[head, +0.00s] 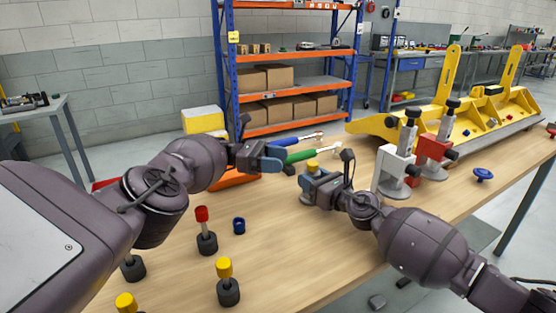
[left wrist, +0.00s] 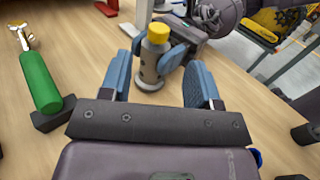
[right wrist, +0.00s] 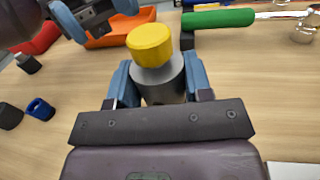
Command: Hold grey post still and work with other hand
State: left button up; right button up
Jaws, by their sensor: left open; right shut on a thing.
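The grey post (right wrist: 165,88) stands upright on the wooden table with a yellow cap (right wrist: 150,45) on top. In the left wrist view the grey post (left wrist: 149,72) and yellow cap (left wrist: 158,33) are ahead of my left fingers. My right gripper (head: 312,178) is shut on the grey post; its blue fingers clasp it from both sides. My left gripper (head: 270,160) is open and empty, just left of the post, its fingers pointing toward it. In the head view the post is mostly hidden by my right gripper; the yellow cap (head: 311,165) shows above.
Posts with a red cap (head: 202,214) and yellow caps (head: 224,267) stand front left, beside a blue ring (head: 239,226). Green-handled (head: 302,155) and blue-handled tools lie behind the grippers. White (head: 393,168) and red clamps (head: 432,150) and a yellow fixture (head: 460,108) stand right.

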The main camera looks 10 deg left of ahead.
pick_arm(q)
jog(key=w+a+r+n+t+y, duration=0.15)
jog(key=w+a+n+t, duration=0.3)
jog(key=n+t, duration=0.55)
jog(key=w+a+r+n+t+y, duration=0.1)
jog(key=w+a+r+n+t, duration=0.2)
jog(key=w+n+t, duration=0.65)
jog(key=n+g+y, duration=0.3)
jog(key=n+g, duration=0.9)
jog(key=n, duration=1.1)
send_near(312, 167)
jog(key=shift+m, duration=0.25)
jog(key=x, duration=0.4)
jog(key=w+x, duration=0.1)
jog(key=x, duration=0.3)
jog(key=shift+w+d, duration=0.1)
jog(key=shift+w, duration=0.15)
